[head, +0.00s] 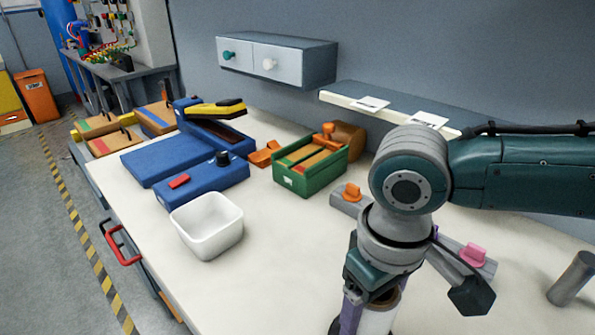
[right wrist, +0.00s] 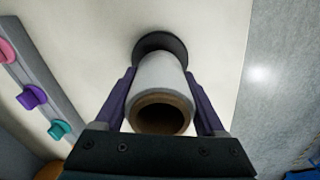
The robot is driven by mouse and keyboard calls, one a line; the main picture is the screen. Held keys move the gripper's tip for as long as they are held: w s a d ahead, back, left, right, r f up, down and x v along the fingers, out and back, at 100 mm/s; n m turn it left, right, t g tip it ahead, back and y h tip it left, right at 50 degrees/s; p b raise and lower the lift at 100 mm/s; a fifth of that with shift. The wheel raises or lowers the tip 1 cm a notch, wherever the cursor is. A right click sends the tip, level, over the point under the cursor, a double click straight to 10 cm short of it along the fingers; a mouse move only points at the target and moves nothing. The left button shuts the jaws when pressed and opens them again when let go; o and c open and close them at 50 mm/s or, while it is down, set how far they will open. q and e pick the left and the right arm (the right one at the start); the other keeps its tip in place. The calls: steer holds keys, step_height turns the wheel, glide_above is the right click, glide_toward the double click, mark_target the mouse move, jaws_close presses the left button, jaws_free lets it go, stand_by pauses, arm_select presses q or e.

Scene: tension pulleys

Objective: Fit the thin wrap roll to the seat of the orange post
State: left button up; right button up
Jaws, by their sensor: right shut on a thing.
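The wrap roll (right wrist: 162,85) is a pale grey-white cylinder with a brown hollow core. It stands upright between the purple fingers of my right gripper (right wrist: 162,100), which is shut on it. A dark round disc (right wrist: 160,45) shows at its far end; I cannot tell whether they touch. In the head view the roll (head: 377,318) is partly cut off at the bottom edge. The orange post (head: 352,191) stands on the left end of a grey rail (head: 340,203), behind and left of the gripper. My arm hides the rail's middle. My left gripper is out of view.
The rail also carries a pink post (head: 473,255), a purple post (right wrist: 32,97) and a teal post (right wrist: 59,129). A grey cylinder (head: 572,278) stands at right. A white bin (head: 208,224), green box (head: 312,172) and blue machine (head: 205,180) lie left. The table between bin and rail is clear.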

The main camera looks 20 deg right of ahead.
steer(key=shift+p, duration=0.35)
steer(key=shift+f, duration=0.1)
steer(key=shift+f+b, duration=1)
steer(key=shift+f, duration=0.3)
steer(key=shift+r, duration=0.1)
steer(key=o, duration=1.5)
steer(key=shift+c, duration=0.2)
